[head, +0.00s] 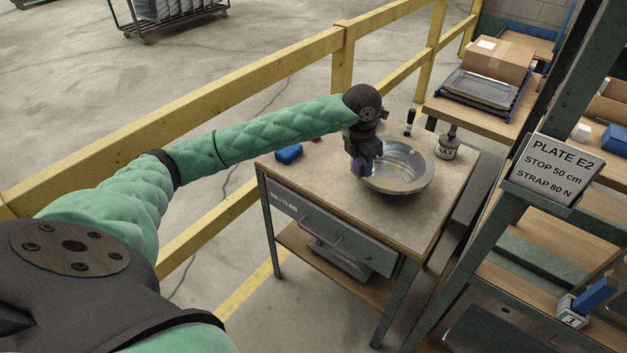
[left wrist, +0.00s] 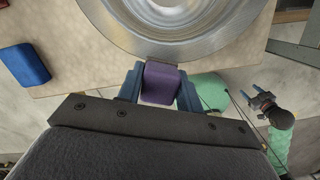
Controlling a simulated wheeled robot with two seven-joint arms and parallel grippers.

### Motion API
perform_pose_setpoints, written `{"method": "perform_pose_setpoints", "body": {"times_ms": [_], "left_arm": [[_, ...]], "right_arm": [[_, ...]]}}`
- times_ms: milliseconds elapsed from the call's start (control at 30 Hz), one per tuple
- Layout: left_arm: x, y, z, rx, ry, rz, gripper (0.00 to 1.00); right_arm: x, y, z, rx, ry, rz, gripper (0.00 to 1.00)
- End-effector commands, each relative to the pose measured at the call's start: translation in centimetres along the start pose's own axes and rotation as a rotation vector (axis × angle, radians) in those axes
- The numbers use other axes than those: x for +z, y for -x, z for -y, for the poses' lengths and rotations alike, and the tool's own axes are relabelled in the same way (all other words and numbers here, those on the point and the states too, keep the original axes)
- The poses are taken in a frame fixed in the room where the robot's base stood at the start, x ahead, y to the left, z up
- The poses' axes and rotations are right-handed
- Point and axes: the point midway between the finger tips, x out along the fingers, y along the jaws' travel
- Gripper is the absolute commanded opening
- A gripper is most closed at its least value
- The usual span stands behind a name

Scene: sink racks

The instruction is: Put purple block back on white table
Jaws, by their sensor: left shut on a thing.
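My left gripper (head: 358,164) is shut on the purple block (left wrist: 160,84), which sits between its two blue-grey fingers. In the head view the purple block (head: 358,169) shows as a small patch under the gripper, at the left rim of a metal bowl. The table (head: 310,180) has a pale beige top and a grey drawer. In the left wrist view the block overlaps the table's edge, just outside the bowl's rim. I cannot tell its height above the top. My right gripper (left wrist: 256,101) shows small in the left wrist view, fingers apart, empty, away from the table.
The wide metal bowl (head: 402,168) fills much of the tabletop. A blue block (head: 288,154) lies at the left corner. A black marker-like item (head: 410,122) and a labelled jar (head: 447,146) stand behind. A yellow rail (head: 290,62) runs behind; a rack with a sign (head: 558,166) stands right.

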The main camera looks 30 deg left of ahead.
Motion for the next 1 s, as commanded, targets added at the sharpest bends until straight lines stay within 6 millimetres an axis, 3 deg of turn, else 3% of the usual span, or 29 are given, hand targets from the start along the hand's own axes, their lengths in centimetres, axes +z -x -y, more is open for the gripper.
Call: {"method": "perform_pose_setpoints", "body": {"times_ms": [700, 1000], "left_arm": [[1.2, -0.2, -5.2, 0.168, 1.272, -0.002, 0.14], [1.2, 0.0, -6.3, 0.202, 1.532, -0.003, 0.14]], "right_arm": [[0.1, 11.4, 1.3, -0.027, -0.001, -0.012, 0.6], [0.6, 13.9, 1.5, -0.032, -0.001, -0.011, 0.6]]}}
